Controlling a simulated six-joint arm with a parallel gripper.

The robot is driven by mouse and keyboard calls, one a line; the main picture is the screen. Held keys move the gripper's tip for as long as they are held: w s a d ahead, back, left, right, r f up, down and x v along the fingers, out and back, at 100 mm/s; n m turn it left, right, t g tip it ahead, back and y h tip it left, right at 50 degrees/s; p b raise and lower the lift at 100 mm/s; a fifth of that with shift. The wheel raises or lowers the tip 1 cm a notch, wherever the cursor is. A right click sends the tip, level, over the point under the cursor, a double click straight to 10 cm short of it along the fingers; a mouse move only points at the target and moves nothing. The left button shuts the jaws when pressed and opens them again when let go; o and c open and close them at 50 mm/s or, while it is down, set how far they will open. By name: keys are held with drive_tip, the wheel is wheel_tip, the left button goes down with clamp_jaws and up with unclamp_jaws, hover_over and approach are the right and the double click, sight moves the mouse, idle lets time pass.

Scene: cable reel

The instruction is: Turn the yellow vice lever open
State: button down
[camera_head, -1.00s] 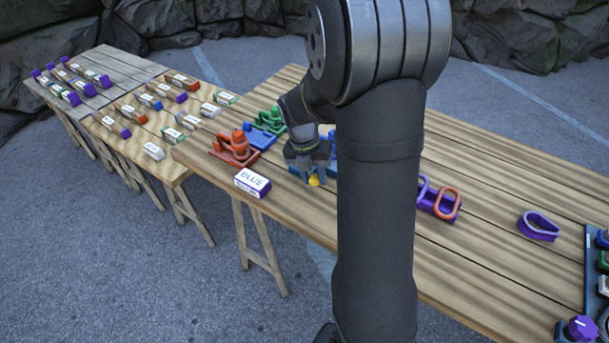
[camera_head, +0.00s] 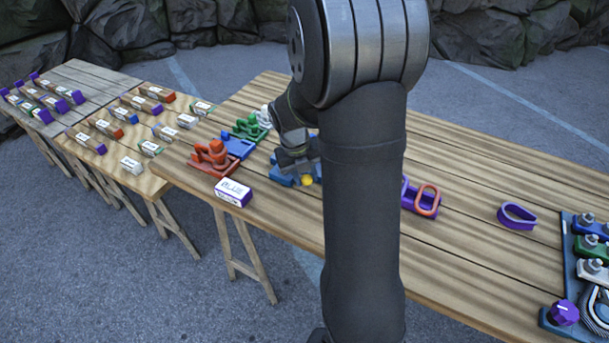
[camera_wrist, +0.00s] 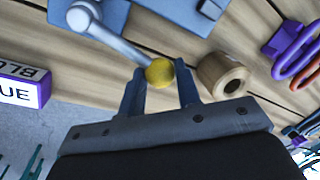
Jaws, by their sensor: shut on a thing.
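The yellow ball knob (camera_wrist: 160,72) of the vice lever sits between the two fingers of my gripper (camera_wrist: 160,88) in the wrist view. The fingers are shut on it. A grey lever rod (camera_wrist: 122,44) runs from the knob up left to a round pivot on the blue vice (camera_wrist: 135,14). In the head view my gripper (camera_head: 300,165) is over the blue vice (camera_head: 281,177), with the yellow knob (camera_head: 307,181) just below the fingers. My arm hides the right part of the vice there.
A white and purple box marked BLUE (camera_head: 233,192) stands left of the vice. An orange vice (camera_head: 212,160) and a green one (camera_head: 248,130) are behind it. Purple and red loops (camera_head: 427,200) are further right.

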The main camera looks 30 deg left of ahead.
drive_tip(key=c, duration=1.1)
unclamp_jaws()
drive_tip(key=shift+o, duration=0.2)
wheel_tip(320, 180, up, 17)
drive_tip(key=s+a, duration=0.2)
drive_tip(key=shift+a, duration=0.25)
drive_tip(key=shift+s, duration=0.1)
drive_tip(key=shift+c, duration=0.2)
